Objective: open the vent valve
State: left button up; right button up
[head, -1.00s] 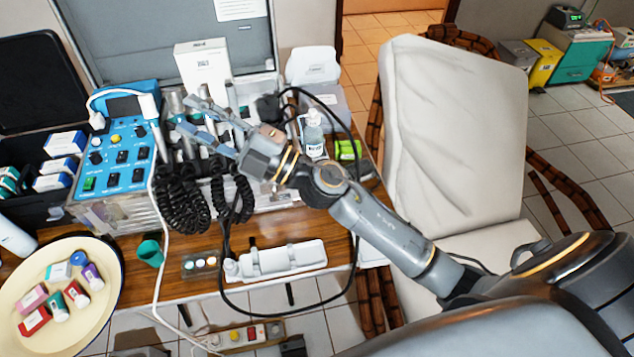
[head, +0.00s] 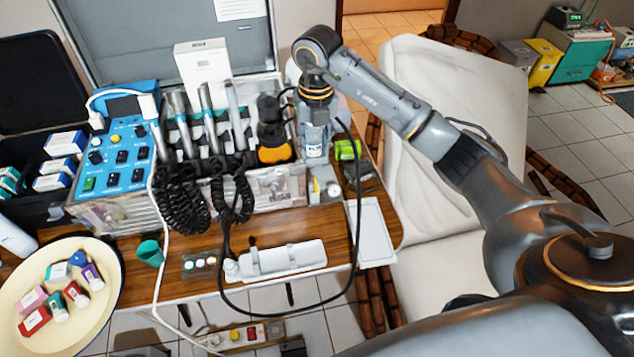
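My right gripper (head: 315,118) points down at the right end of the dental unit, its wrist above it. Its fingers are seen edge-on and blend with a clear bottle with a white label (head: 315,146), so I cannot tell whether they are open or touching it. I cannot single out the vent valve for sure. An orange and black fitting (head: 275,152) sits left of the gripper. Small yellow and grey parts (head: 322,190) are in front of the bottle. The blue control panel (head: 122,155) with knobs and switches is at the left. My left gripper is not in view.
Handpieces (head: 208,120) stand in a rack with coiled black hoses (head: 180,200). A black cable loops over the table front. A white chair (head: 440,215) stands right.

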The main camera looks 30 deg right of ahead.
jog(key=p, duration=0.3)
send_near(317, 189)
notch_tip(317, 189, down, 8)
jog(key=shift+a+r, duration=0.1)
grip_shut()
